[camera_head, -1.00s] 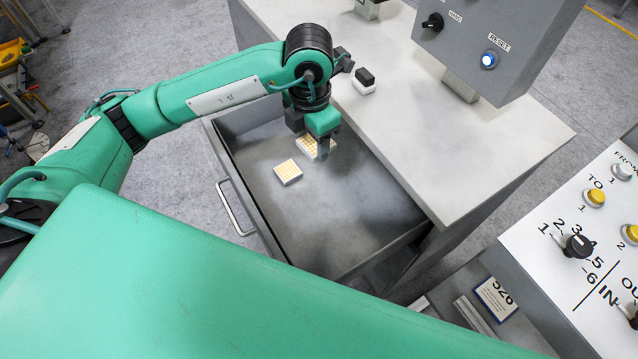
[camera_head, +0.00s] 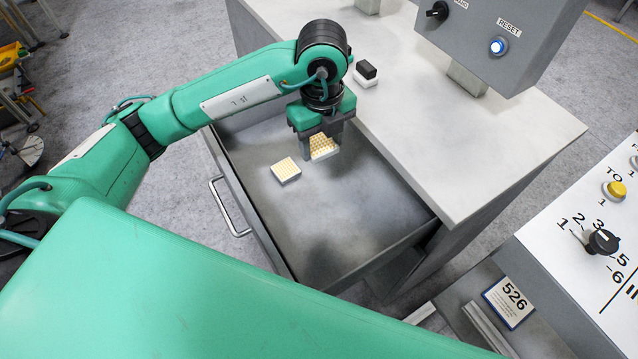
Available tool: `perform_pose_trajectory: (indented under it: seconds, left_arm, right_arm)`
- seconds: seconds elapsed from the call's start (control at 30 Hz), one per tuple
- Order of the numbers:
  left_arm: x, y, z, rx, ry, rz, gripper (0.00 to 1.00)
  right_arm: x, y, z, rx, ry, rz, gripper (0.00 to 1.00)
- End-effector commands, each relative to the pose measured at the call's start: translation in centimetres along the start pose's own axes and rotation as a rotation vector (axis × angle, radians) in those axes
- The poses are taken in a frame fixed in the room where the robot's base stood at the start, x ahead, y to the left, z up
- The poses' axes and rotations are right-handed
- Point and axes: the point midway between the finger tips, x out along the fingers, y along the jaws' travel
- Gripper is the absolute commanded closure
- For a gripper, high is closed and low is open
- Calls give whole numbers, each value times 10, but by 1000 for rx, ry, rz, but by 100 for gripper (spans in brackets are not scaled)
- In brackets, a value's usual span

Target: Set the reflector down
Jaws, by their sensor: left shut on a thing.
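My left gripper (camera_head: 320,145) points down over the open drawer and is shut on a reflector (camera_head: 323,149), a small white block with a yellow gridded face. I cannot tell whether this reflector touches the drawer floor. A second, similar reflector (camera_head: 286,170) lies flat on the drawer floor to the left of the gripper, apart from it. The gripper's fingers partly hide the held reflector. My right gripper is not in view.
The grey drawer (camera_head: 350,235) is pulled out, its front and right floor bare. The counter (camera_head: 470,140) beside it carries a black-and-white block (camera_head: 366,73) and a control box (camera_head: 490,45) with a lit blue button. A switch panel (camera_head: 590,215) stands at the right.

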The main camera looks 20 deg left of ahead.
Motion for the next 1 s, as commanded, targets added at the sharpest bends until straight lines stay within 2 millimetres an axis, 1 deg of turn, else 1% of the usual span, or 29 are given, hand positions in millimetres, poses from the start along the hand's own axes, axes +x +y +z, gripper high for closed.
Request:
perform_pose_trajectory:
  seconds: [0.17,0.5,0.6,0.7,0.87,1.0]
  left_arm:
    - [30,1,-1,-9,5,6,68]
    - [118,2,0,-9,1,6,68]
    - [138,1,0,-8,1,5,68]
    - [150,1,0,-8,0,3,68]
    - [160,1,0,-6,1,2,68]
    - [178,1,0,-7,1,4,68]
  right_arm:
    - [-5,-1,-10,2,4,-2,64]
    - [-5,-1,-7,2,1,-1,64]
    - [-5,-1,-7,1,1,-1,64]
    - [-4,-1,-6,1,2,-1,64]
    - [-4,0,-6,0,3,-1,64]
    - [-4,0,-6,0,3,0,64]
